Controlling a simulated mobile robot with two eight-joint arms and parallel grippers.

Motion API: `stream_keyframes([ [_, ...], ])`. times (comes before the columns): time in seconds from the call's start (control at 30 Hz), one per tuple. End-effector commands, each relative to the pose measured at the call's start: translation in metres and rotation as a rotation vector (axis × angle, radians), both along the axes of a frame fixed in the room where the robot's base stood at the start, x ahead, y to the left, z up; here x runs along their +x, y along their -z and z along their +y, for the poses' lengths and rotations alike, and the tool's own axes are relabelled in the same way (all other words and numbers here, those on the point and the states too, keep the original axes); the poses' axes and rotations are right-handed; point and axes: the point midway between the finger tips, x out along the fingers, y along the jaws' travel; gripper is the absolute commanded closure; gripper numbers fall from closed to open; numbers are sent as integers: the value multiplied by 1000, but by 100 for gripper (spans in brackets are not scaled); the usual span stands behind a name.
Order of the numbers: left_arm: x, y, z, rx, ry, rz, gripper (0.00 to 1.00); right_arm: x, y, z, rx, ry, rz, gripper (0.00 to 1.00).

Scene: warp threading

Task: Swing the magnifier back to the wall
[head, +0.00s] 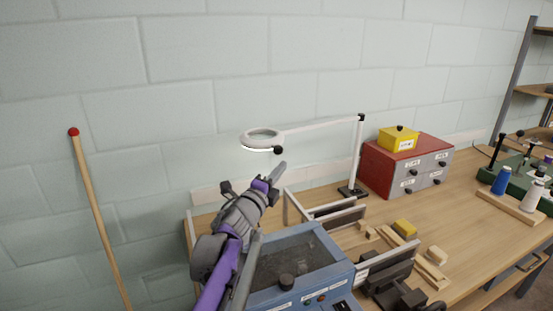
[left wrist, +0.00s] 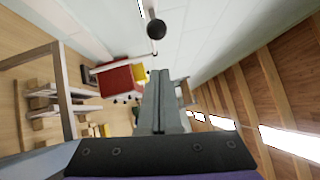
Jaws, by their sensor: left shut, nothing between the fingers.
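The magnifier (head: 263,138) is a white ring lens with a black knob (head: 278,150) at its right underside. Its white arm runs right to a post (head: 356,155) on a black base on the bench. The lens stands in front of the pale block wall. My left gripper (head: 277,173) is just below the knob, fingers pointing up and right, shut and empty, with a small gap to the knob. In the left wrist view a black round knob (left wrist: 156,29) sits beyond the shut fingertips, apart from them. My right gripper is in neither view.
A blue box machine (head: 300,262) stands under my left arm. A red drawer cabinet (head: 405,166) with a yellow box (head: 398,138) is right of the post. A red-tipped wooden stick (head: 98,215) leans at the left. Wooden blocks lie on the bench (head: 465,220).

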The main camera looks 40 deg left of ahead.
Motion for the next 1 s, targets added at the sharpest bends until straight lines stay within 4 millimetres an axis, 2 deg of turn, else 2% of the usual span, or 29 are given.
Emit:
stream_keyframes([
  [0.03,11,-2,2,-1,2,-1,100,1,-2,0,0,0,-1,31],
  [0.1,15,-5,14,1,-3,0,100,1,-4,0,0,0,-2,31],
  [0.3,26,-8,31,0,-2,0,100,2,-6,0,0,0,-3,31],
  [0.77,28,-9,37,0,-2,1,100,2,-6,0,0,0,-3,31],
  [0.87,30,-8,50,0,-5,0,100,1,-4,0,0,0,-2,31],
  [1.0,34,-8,81,1,-5,0,100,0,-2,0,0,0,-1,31],
])
